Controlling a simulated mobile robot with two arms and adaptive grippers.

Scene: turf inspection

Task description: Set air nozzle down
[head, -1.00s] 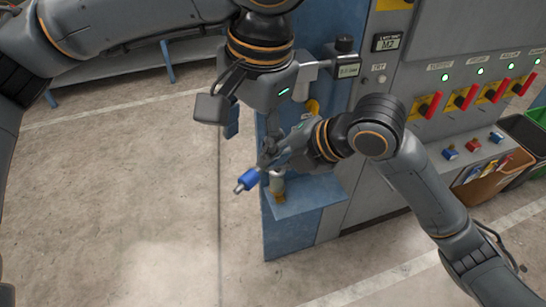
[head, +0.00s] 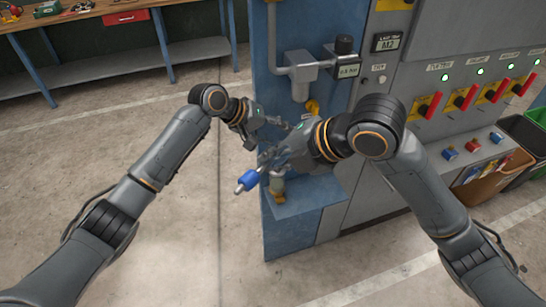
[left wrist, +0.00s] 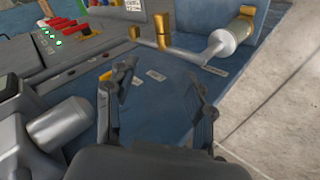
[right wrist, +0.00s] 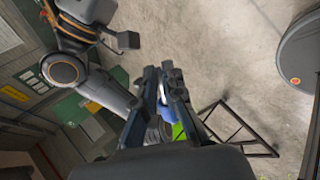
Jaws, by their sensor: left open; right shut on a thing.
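The blue air nozzle (head: 247,180) is in my right gripper (head: 270,160), in front of the blue panel (head: 268,60) and left of its small ledge. In the right wrist view, part of the blue nozzle (right wrist: 163,95) shows between the closed fingers (right wrist: 166,85); the rest is hidden. My left gripper (head: 285,125) is just above and behind the right one, partly hidden by the right wrist. In the left wrist view, its fingers (left wrist: 162,88) are apart and empty, facing the blue panel (left wrist: 165,100).
A pale cylinder with a brass base (head: 277,185) stands at the blue ledge (head: 310,195). Red levers (head: 430,105) line the cabinet at right. Open floor (head: 180,240) is at left.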

